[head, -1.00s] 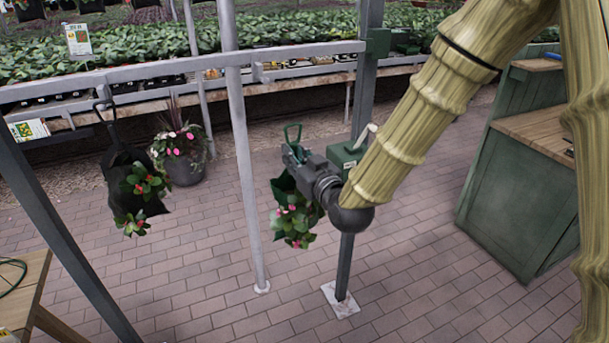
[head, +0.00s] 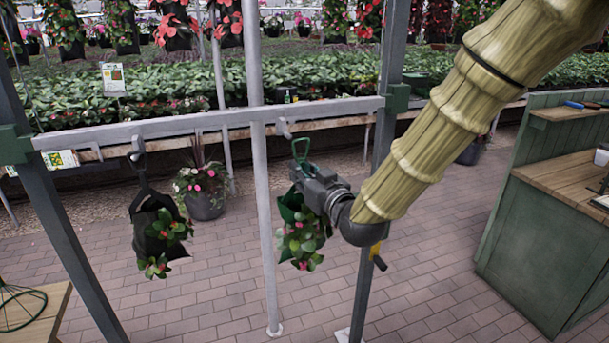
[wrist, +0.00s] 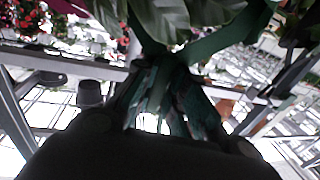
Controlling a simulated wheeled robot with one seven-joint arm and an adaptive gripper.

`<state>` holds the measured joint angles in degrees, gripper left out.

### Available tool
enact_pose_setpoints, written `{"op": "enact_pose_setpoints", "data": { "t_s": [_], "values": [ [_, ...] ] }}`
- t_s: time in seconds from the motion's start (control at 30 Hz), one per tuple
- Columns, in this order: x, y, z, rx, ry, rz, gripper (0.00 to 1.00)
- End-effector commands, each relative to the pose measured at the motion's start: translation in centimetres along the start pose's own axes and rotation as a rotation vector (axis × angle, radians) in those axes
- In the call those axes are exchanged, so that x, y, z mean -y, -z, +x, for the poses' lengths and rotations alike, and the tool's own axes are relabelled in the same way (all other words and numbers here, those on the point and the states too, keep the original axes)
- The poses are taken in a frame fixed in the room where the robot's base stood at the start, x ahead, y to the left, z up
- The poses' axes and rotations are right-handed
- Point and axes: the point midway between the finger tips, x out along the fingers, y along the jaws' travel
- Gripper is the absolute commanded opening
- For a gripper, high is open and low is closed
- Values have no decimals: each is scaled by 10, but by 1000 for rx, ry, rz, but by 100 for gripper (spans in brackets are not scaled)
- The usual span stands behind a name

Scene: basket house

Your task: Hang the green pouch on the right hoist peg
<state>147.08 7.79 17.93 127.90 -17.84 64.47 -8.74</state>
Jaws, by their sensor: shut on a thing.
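The green pouch (head: 290,208), with leaves and pink flowers spilling from it, hangs from my gripper (head: 310,185) in the head view. My gripper is shut on its upper part, and a green loop handle (head: 300,150) stands up above the fingers. The right hoist peg (head: 284,128) sticks out from the grey crossbar, just above and left of the loop. The loop appears apart from the peg, though depth is hard to judge. In the wrist view, green straps (wrist: 160,90) and leaves fill the top middle, and the dark gripper body hides the lower part.
A black pouch (head: 158,225) with red flowers hangs on the left peg (head: 137,148) of the crossbar (head: 200,122). Grey posts (head: 262,200) stand close to my gripper. A green wooden counter (head: 540,220) is at right. The brick floor in front is clear.

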Motion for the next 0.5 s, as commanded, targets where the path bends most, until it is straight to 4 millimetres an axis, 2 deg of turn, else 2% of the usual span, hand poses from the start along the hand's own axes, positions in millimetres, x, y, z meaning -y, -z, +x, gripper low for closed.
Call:
{"op": "enact_pose_setpoints", "data": {
  "t_s": [0.5],
  "values": [
    [-6, 1, 33, -4, 0, -1, 0]
  ]
}}
